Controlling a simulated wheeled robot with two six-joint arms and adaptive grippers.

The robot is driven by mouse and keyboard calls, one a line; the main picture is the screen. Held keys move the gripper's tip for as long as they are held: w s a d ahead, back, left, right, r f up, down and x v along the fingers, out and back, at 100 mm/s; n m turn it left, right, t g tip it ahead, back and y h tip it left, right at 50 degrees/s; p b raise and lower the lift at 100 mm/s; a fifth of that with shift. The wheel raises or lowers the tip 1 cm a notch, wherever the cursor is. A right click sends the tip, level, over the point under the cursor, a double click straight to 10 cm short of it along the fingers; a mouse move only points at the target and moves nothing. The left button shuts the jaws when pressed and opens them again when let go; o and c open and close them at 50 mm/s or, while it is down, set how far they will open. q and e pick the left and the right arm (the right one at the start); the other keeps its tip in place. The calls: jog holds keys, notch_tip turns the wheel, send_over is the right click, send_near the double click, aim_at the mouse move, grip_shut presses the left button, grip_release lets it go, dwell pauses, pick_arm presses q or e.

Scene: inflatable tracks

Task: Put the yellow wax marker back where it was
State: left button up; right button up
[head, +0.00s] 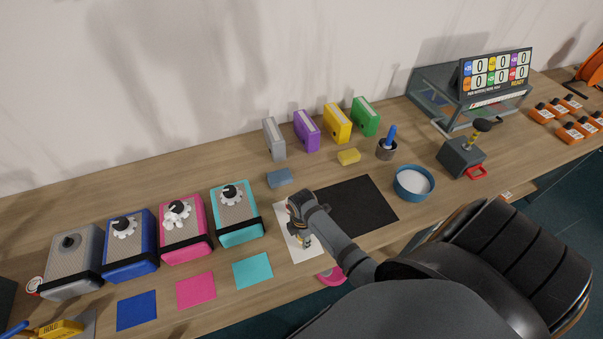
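My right gripper (304,241) reaches in from the lower right and points down over a white sheet (297,254) on the wooden table. Its fingers are small and partly hidden by its own wrist. A small yellowish bit shows at the fingertips, but I cannot tell whether it is a held marker or part of the gripper. No yellow wax marker can be clearly made out. A yellow block (348,157) lies in front of the yellow binder (337,123). A dark cup (386,153) holds a blue stick (390,134). My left gripper is not in view.
A black mat (363,207) lies right of the sheet, with a blue bowl (413,183) beyond it. A grey-blue block (280,178) lies behind the gripper. Several boxes with knobs (238,214) stand left. A lever box (461,158) and scoreboard (495,75) stand right.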

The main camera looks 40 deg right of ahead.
jog(key=shift+o, duration=1.3)
jog(key=shift+s+d+r, duration=0.1)
jog(key=shift+s+r, duration=0.05)
jog(key=shift+s, duration=0.1)
jog(key=shift+w, duration=0.3)
notch_tip(320, 180, up, 4)
jog(key=shift+r+b, duration=0.2)
jog(key=shift+b, duration=0.5)
notch_tip(320, 180, up, 7)
jog(key=shift+f+b, duration=0.15)
jog(key=shift+b, duration=0.55)
jog(key=shift+r, duration=0.45)
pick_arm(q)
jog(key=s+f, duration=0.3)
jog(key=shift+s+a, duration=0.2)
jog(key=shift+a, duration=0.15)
